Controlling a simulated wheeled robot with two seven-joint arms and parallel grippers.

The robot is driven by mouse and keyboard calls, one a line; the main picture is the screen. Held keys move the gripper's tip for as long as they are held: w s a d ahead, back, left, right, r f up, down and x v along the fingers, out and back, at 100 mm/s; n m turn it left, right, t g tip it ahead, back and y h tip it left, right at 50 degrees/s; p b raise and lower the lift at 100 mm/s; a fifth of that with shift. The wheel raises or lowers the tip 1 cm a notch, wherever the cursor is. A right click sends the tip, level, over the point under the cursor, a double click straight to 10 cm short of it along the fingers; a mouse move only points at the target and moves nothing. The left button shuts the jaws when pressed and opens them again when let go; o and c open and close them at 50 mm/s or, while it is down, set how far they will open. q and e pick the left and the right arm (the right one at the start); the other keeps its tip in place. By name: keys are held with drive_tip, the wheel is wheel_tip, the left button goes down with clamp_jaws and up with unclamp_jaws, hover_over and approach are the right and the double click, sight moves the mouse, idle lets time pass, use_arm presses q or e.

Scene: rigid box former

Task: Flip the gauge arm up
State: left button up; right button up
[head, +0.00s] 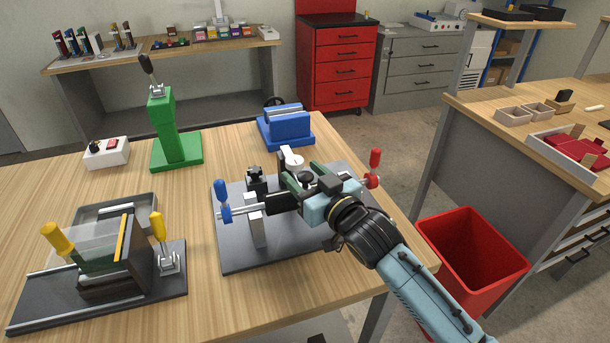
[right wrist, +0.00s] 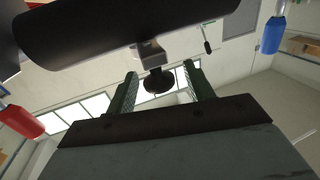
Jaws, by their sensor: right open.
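The fixture is a dark grey plate (head: 240,262) on the wooden table, with a metal bar, a blue-handled lever (head: 221,192) on its left and a red-handled lever (head: 375,160) on its right. A white dial (head: 292,160) stands at its back. My right gripper (head: 303,175) is over the fixture, its green fingers open. A black round knob (right wrist: 157,83) on a small metal bracket shows between the fingers in the right wrist view, with a gap on each side. I cannot tell for sure which part is the gauge arm; my gripper hides part of the fixture. My left gripper is not in view.
A large dark cylinder (right wrist: 120,25) crosses close above the fingers in the wrist view. A green toggle-clamp stand (head: 176,135), a blue vise-like block (head: 286,126) and a yellow-handled fixture (head: 110,265) share the table. A red bin (head: 470,250) stands right of it.

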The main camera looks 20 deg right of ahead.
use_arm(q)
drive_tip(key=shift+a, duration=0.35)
use_arm(e)
drive_tip(key=shift+w, duration=0.1)
